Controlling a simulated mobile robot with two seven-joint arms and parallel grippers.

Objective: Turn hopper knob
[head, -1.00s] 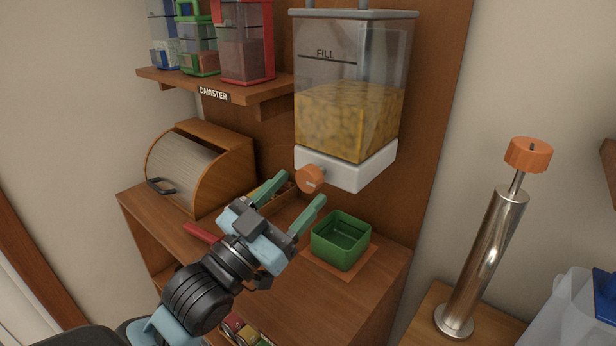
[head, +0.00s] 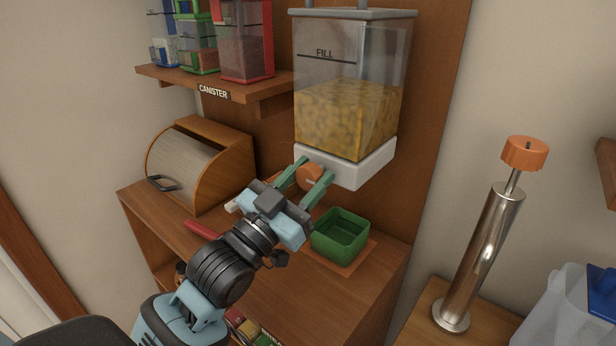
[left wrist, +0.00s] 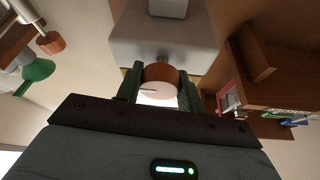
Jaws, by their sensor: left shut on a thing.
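The hopper (head: 348,95) is a clear bin with yellow-brown contents and a white base (head: 358,168), fixed to a wooden back panel. Its round orange knob (head: 309,176) sits on the front of the base. My left gripper (head: 312,177) is shut on the knob, one green finger on each side. In the left wrist view the knob (left wrist: 160,82) shows between the fingers, with a dark mark on its pale face. An open green box (head: 340,235) stands below the hopper on an orange mat (head: 334,268). My right gripper is not in view.
A shelf labelled CANISTER (head: 213,93) holds several canisters at upper left. A roll-top bread box (head: 190,165) stands on the counter at left. A metal cylinder with an orange top (head: 481,258) stands at right, beside a clear container with a blue lid (head: 575,308).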

